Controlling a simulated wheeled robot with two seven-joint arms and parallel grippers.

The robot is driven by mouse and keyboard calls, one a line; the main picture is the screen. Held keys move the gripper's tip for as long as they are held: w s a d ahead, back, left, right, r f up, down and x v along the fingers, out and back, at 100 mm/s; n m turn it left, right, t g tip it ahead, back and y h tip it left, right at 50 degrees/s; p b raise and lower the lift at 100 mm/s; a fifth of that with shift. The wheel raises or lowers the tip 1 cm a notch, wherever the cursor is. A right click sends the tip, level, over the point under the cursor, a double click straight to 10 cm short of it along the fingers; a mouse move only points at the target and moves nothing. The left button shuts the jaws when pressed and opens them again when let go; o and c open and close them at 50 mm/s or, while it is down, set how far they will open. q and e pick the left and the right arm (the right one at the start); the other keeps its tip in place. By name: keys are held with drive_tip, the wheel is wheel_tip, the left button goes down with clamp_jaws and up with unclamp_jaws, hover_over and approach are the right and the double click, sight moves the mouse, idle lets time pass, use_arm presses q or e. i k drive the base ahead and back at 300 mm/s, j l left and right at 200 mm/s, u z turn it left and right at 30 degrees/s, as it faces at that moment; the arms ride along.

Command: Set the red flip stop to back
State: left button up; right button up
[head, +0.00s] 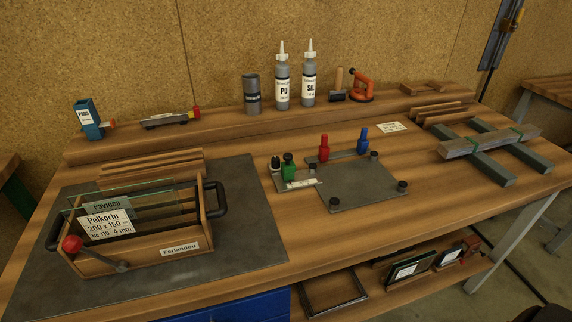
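A red upright piece (323,147), which looks like the red flip stop, stands at the back left of a dark flat plate (350,187) in the middle of the bench. A matching blue piece (363,141) stands to its right, with a narrow bar between them. A green piece (288,164) stands to the left on a small base with a light label. I cannot tell from this view which setting the red piece is in. Neither of my grippers is in view.
A wooden glass carrier (150,248) with labelled panes and a red ball knob (72,243) stands on a dark mat at left. Bottles (282,85) stand on the rear shelf. Grey bars (490,145) lie at right. Bench around the plate's front is clear.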

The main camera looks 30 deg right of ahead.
sight(324, 149)
drive_tip(key=z, duration=1.25)
drive_tip(key=l+z, duration=0.1)
drive_tip(key=l, duration=0.45)
drive_tip(key=i+l, duration=0.15)
drive_tip(key=l, duration=0.4)
drive_tip(key=i+l+z, duration=0.15)
drive_tip(key=l, duration=0.35)
drive_tip(key=k, duration=0.05)
